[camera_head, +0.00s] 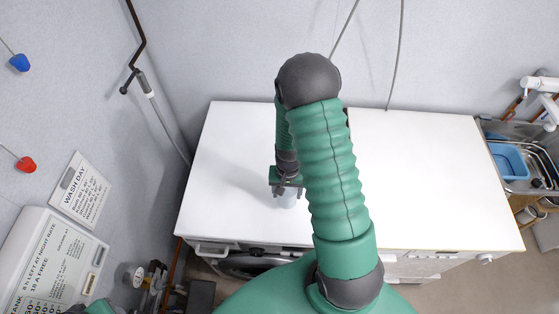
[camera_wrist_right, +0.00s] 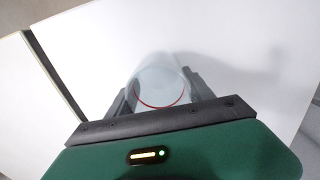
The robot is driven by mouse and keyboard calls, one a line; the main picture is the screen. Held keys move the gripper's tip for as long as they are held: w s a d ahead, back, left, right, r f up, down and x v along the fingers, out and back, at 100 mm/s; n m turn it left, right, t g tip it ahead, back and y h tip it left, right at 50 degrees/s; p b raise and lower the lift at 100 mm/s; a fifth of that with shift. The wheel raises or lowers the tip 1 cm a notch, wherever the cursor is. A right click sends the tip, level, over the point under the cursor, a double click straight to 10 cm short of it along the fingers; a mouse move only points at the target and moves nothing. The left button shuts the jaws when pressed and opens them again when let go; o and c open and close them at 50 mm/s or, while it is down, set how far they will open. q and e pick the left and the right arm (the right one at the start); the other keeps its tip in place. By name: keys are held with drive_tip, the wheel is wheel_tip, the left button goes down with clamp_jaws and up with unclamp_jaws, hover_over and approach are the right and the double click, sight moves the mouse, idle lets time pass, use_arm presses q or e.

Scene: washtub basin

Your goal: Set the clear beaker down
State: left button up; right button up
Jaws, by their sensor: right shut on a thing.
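The clear beaker (camera_wrist_right: 158,82) is a see-through vessel with a red line around it, seen between the fingers of my right gripper (camera_wrist_right: 160,95) in the right wrist view. My right gripper is shut on it. In the head view the right gripper (camera_head: 287,188) is over the white worktop (camera_head: 420,170), and a small pale part of the beaker (camera_head: 287,200) shows below the fingers. My arm hides part of the worktop. I cannot tell whether the beaker's base touches the surface. A bit of green at the lower left edge may be my left arm; its gripper is not seen.
The worktop is bare on both sides of my right arm. A sink with a blue basin (camera_head: 509,160) is at the far right. A wall with a sign (camera_head: 80,190) and a white tank (camera_head: 50,262) stands at the left. Appliances are under the front edge.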

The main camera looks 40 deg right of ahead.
drive_tip(key=w+d+p, duration=0.1)
drive_tip(key=w+d, duration=0.2)
drive_tip(key=w+d+p, duration=0.1)
drive_tip(key=w+d, duration=0.2)
drive_tip(key=w+d+f+p, duration=0.1)
drive_tip(key=w+d, duration=0.2)
drive_tip(key=shift+w+d+p, duration=0.1)
drive_tip(key=shift+d+p, duration=0.1)
drive_tip(key=shift+p, duration=0.1)
wheel_tip(320, 180, down, 3)
drive_tip(key=shift+a+r+p, duration=0.1)
drive_tip(key=shift+p, duration=0.8)
drive_tip(key=shift+f, duration=0.4)
drive_tip(key=shift+a, duration=0.1)
drive_tip(key=shift+f, duration=0.15)
drive_tip(key=o, duration=1.2)
drive_tip(key=shift+o, duration=0.7)
